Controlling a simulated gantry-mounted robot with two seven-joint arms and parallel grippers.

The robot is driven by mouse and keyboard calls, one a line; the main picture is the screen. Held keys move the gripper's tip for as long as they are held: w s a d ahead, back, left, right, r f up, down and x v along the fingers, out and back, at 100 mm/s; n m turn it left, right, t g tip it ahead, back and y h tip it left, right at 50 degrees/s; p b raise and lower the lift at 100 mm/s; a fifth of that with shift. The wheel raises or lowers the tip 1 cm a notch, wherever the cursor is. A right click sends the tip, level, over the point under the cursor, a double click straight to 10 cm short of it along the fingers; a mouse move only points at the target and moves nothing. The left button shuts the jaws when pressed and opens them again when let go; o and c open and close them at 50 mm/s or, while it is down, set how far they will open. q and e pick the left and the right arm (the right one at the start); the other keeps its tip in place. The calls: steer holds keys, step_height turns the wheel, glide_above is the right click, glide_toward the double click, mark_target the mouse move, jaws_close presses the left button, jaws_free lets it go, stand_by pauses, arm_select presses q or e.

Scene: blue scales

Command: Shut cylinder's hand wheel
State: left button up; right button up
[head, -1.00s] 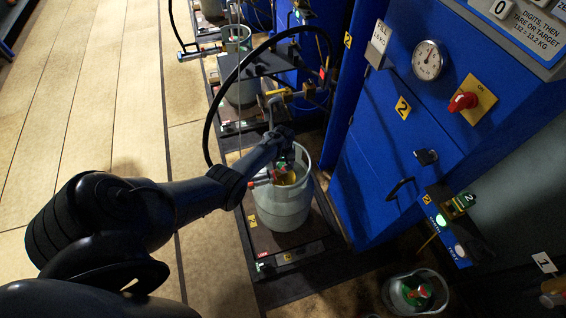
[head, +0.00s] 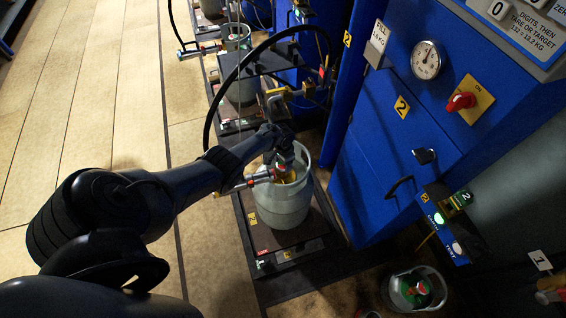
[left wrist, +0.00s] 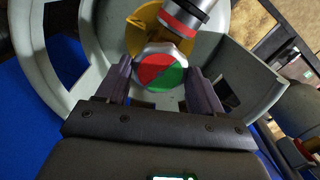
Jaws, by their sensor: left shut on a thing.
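A grey gas cylinder (head: 287,207) stands upright on a dark scale platform (head: 262,234), with a pale collar around its valve. My left gripper (head: 284,158) reaches down into the collar from above. In the left wrist view the red and green hand wheel (left wrist: 160,72) sits between the two fingers of my left gripper (left wrist: 159,84), which are shut on its sides. The brass valve body (left wrist: 146,28) shows behind the wheel. In the head view the gripper largely hides the wheel. My right gripper is not in view.
A filling coupling (head: 245,184) with red parts runs left from the valve, below my left forearm. A black hose (head: 212,115) arcs behind the arm. A blue cabinet (head: 375,160) stands close on the right. The floor on the left is clear.

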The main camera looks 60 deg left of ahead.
arm_select(q)
steer(key=m, duration=0.3)
steer(key=shift+m, duration=0.4)
steer(key=m+b, duration=0.1)
steer(key=m, duration=0.2)
steer(key=shift+m, duration=0.3)
steer(key=m+b, duration=0.1)
steer(key=m, duration=0.3)
steer(key=shift+f+b, duration=0.1)
steer(key=shift+b, duration=0.2)
steer(key=shift+m+b, duration=0.35)
steer(key=shift+m, duration=1.05)
steer(key=shift+d, duration=0.1)
steer(key=o, duration=1)
steer(key=shift+o, duration=0.2)
steer(key=shift+r, duration=0.2)
